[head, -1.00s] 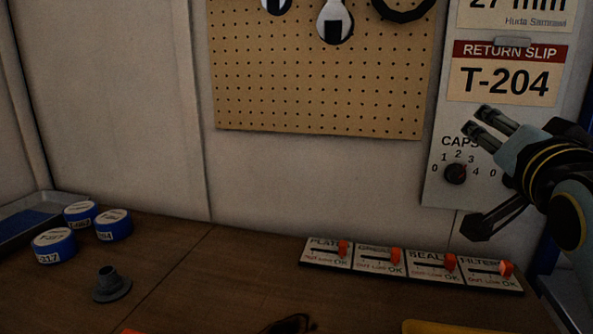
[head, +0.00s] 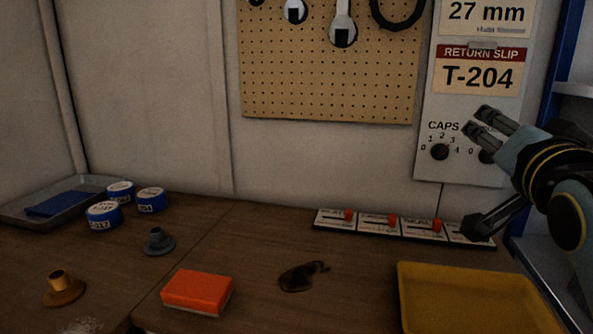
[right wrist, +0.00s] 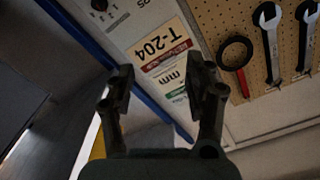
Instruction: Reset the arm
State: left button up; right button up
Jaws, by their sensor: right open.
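My right gripper (head: 475,175) is at the right of the head view, raised in front of the wall panel. Its fingers are apart with nothing between them. In the right wrist view, the same gripper (right wrist: 160,95) shows two dark fingers spread, with the T-204 return slip (right wrist: 165,55) on the panel beyond. In the head view the return slip (head: 478,77) is above the gripper. My left gripper is not in view.
A pegboard (head: 330,70) hangs behind.

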jog(key=s+f+n+g+y, duration=0.1)
jog(key=s+f+n+g, duration=0.25)
jog(key=s+f, duration=0.45)
jog(key=s+f+n+g+y, duration=0.15)
jog(key=s+f+g, duration=0.3)
jog(key=f, duration=0.65)
jog(key=s+f+n+g+y, duration=0.1)
jog(key=s+f+n+g, duration=0.25)
jog(key=s, duration=0.45)
jog(key=s+f+n+g, duration=0.2)
jog(key=s+f+g, duration=0.15)
jog(key=s, duration=0.55)
notch_tip(320, 180, down, 31)
jog(key=s+d+b, duration=0.1)
jog(key=d+b, duration=0.1)
jog(key=b, duration=0.3)
pick_arm(q)
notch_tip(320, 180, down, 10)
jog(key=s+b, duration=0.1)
jog(key=b, duration=0.4)
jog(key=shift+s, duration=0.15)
pick_arm(e)
jog(key=s+d+f+g, duration=0.1)
jog(key=s+f, duration=1.8)
jog(key=f, duration=0.2)
jog(key=shift+f+m+g, duration=0.35)
jog(key=shift+m+g, duration=0.05)
jog(key=shift+m, duration=0.05)
